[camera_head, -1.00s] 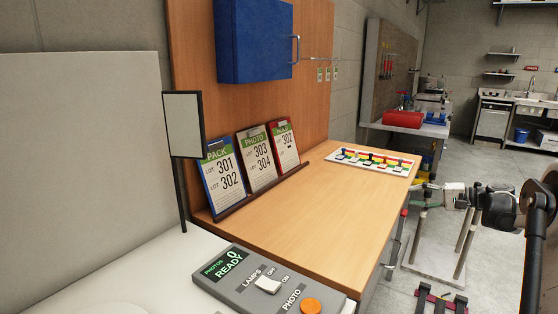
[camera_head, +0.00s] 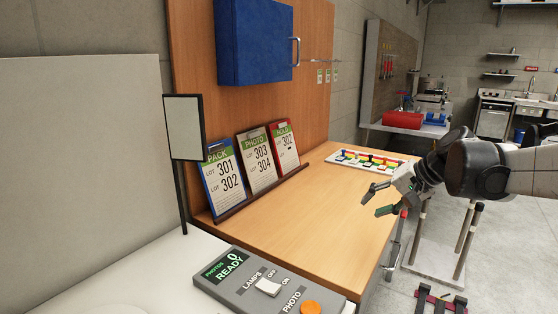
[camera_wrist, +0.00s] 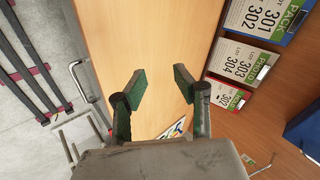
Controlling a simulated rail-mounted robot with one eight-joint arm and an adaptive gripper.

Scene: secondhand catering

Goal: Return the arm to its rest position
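My gripper (camera_head: 376,201) is over the right edge of the wooden bench (camera_head: 325,220), reaching in from the right. Its two fingers are spread apart with nothing between them. In the wrist view the green-padded fingers of my gripper (camera_wrist: 160,85) also stand apart above the bare bench top (camera_wrist: 150,35). My arm comes in from the right side of the head view.
Three clipboards, PACK (camera_head: 223,175), PHOTO (camera_head: 257,158) and HOLD (camera_head: 284,147), lean on the back panel. A white tray with coloured pieces (camera_head: 368,162) lies at the bench's far end. A control box (camera_head: 265,287) is in front. A blue cabinet (camera_head: 255,42) hangs above.

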